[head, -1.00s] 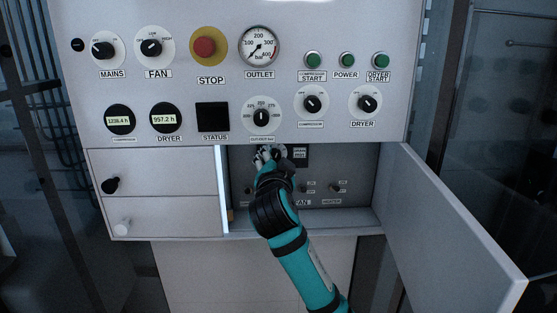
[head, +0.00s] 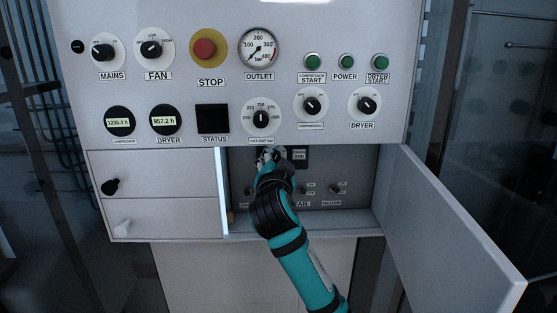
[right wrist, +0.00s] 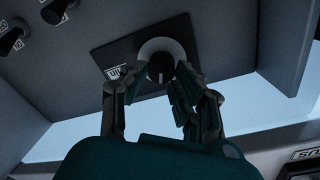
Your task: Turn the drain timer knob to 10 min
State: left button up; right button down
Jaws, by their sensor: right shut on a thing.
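The drain timer knob (right wrist: 160,68) is a dark knob on a pale round dial, set on a dark square plate inside the opened compartment. A white pointer line shows on it in the right wrist view. The scale marks are too small and dark to read. My right gripper (right wrist: 156,80) is shut on the knob, with fingers on both sides of it. In the head view the right gripper (head: 268,155) reaches into the top left of the compartment and hides most of the knob. My left gripper is not in view.
The compartment door (head: 452,225) hangs open to the right. A small display (head: 299,154) sits beside my gripper, with small switches (head: 335,189) below. The upper panel above carries the selector dial (head: 261,118) and a red stop button (head: 204,47). Closed drawers (head: 160,175) are left.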

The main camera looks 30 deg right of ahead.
jog(key=n+p, duration=0.3)
jog(key=n, duration=0.2)
jog(key=shift+n, duration=0.3)
jog(key=shift+w+a+n+p, duration=0.1)
jog(key=shift+n+p, duration=0.8)
jog(key=shift+n, duration=0.6)
jog(key=shift+f, duration=0.1)
jog(key=c, duration=1)
grip_release()
